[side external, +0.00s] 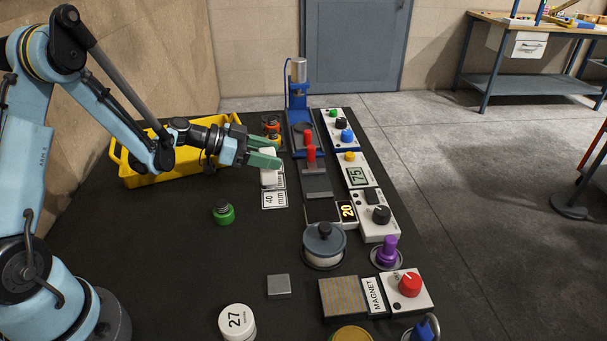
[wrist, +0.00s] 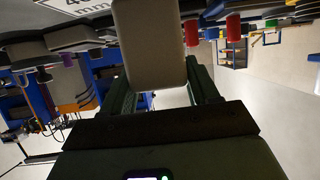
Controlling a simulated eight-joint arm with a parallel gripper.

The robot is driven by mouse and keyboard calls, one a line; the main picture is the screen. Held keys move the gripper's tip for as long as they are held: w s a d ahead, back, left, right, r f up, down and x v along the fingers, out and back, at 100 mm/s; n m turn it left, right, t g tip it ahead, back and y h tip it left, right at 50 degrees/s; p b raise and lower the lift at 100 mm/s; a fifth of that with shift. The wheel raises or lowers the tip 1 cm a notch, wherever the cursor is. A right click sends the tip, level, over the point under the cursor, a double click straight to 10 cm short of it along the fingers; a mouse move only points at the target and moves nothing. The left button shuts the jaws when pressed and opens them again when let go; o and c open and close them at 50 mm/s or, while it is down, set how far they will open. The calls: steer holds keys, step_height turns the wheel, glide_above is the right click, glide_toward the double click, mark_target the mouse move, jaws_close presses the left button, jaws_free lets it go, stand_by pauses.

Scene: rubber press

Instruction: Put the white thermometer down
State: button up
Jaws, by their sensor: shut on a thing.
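My gripper (side external: 266,159) has green fingers and is shut on a pale, block-shaped thing, which I take to be the white thermometer (side external: 268,178). It is held upright, over or beside the "40 mm" plate (side external: 274,199) on the dark table. I cannot tell whether its bottom touches anything. In the wrist view the white thermometer (wrist: 150,45) shows as a plain beige-white face between the two fingers. No display or marking shows on that face.
A yellow bin (side external: 140,178) stands behind the gripper. The table's left part is bare.

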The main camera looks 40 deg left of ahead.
jaws_close()
steer(key=shift+r, duration=0.1)
